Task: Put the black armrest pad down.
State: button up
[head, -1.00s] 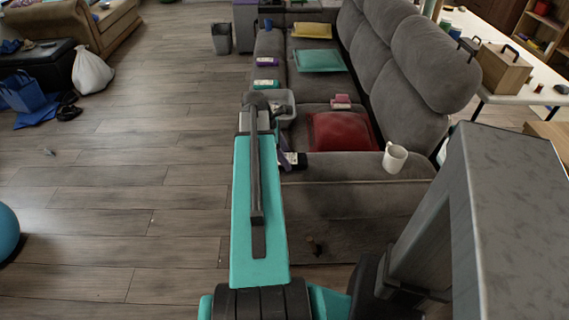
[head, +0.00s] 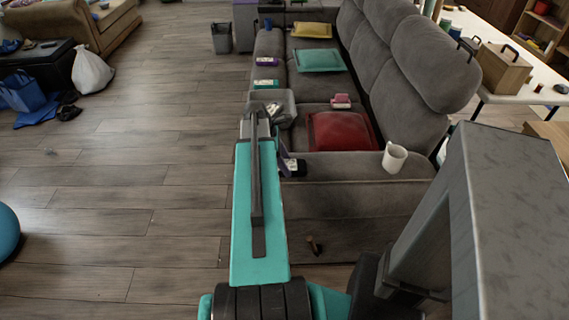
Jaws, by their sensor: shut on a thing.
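The black armrest pad (head: 297,168) has a pale label on its left side and shows just right of my arm, at the left end of the near sofa armrest (head: 350,170). My gripper (head: 287,162) is shut on it, and my teal arm hides much of the gripper. Whether the pad touches the armrest, I cannot tell. A white mug (head: 395,157) stands upright on the right part of this armrest.
The armrest between pad and mug is clear.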

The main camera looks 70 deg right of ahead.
jog(key=o, duration=1.1)
jog(key=shift+c, duration=0.2)
jog(key=v, duration=1.2)
